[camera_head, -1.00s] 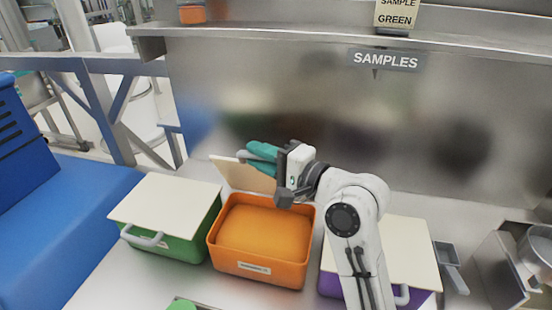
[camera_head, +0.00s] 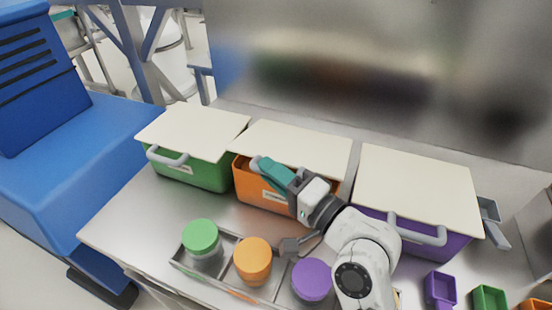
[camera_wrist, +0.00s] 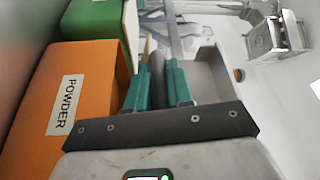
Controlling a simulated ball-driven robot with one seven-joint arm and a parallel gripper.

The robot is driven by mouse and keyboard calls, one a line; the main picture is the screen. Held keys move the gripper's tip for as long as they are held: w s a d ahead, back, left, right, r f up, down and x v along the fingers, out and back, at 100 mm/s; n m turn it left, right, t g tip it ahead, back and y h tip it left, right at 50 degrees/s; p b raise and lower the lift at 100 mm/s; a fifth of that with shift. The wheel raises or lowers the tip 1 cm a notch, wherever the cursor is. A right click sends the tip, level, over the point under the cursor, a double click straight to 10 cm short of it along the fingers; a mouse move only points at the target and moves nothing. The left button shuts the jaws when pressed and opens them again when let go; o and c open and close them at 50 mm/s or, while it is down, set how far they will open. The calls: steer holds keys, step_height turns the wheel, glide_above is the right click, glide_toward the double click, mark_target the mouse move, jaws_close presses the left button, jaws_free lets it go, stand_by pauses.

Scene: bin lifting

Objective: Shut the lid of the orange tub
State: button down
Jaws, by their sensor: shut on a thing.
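The orange tub (camera_head: 262,197) stands between the green and purple tubs in the head view. Its cream lid (camera_head: 300,143) lies low and nearly flat over it. A little orange shows under the lid's front left corner, where a narrow gap seems to remain. My gripper (camera_head: 268,170), with teal fingers, is at the lid's front edge, shut on the lid handle and hiding most of it. In the wrist view the fingers (camera_wrist: 160,82) have a grey bar between them, beside the orange tub (camera_wrist: 75,95) with its POWDER label.
The green tub (camera_head: 190,172) is at left and the purple tub (camera_head: 440,240) at right, both with lids down. A metal tray (camera_head: 222,272) in front holds a green-capped jar (camera_head: 200,238), an orange jar (camera_head: 252,260) and a purple jar (camera_head: 312,280). Small coloured trays lie at right.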

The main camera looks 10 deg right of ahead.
steer(key=shift+s+a+f+b, duration=0.15)
steer(key=shift+f+b, duration=0.35)
steer(key=shift+f, duration=1)
steer(key=c, duration=1.4)
jaws_free()
steer(key=shift+r, duration=0.1)
